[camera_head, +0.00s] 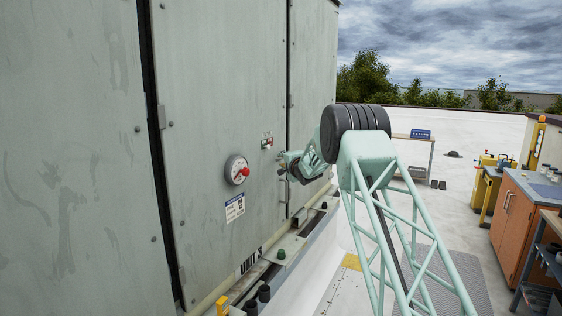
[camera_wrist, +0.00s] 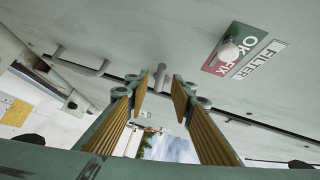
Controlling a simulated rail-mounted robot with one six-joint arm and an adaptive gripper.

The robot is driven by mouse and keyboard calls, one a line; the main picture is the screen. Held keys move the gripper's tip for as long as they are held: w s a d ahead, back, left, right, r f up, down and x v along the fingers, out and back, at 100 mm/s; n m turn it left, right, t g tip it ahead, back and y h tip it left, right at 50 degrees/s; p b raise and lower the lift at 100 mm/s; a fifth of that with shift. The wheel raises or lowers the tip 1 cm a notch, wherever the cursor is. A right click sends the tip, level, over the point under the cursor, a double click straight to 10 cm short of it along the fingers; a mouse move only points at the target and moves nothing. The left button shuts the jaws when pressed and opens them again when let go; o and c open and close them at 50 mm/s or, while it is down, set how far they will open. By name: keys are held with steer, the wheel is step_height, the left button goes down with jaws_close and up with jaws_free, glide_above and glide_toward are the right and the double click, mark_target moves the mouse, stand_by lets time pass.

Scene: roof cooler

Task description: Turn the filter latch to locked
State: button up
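A short grey peg-like handle (camera_wrist: 160,75), possibly the filter latch, sticks out from the grey-green panel (camera_wrist: 150,25) in the wrist view. My gripper (camera_wrist: 161,92) is open, with one finger on each side of the handle's line. A gap shows on both sides; I cannot tell how deep the handle sits between the tips. In the head view my gripper (camera_head: 283,169) is close to the cabinet panel (camera_head: 215,95), below the small sign (camera_head: 267,142); the handle is hidden there.
A ledge (camera_head: 285,250) with dark and green caps runs below. An orange cabinet (camera_head: 512,225) stands at right; the roof between is mostly clear.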

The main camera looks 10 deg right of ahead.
mark_target(280, 159)
steer(key=shift+w+a+f, duration=0.1)
steer(key=shift+w+a, duration=0.05)
steer(key=shift+w, duration=0.7)
steer(key=shift+w+a+f, duration=0.1)
steer(key=shift+w, duration=0.75)
jaws_close()
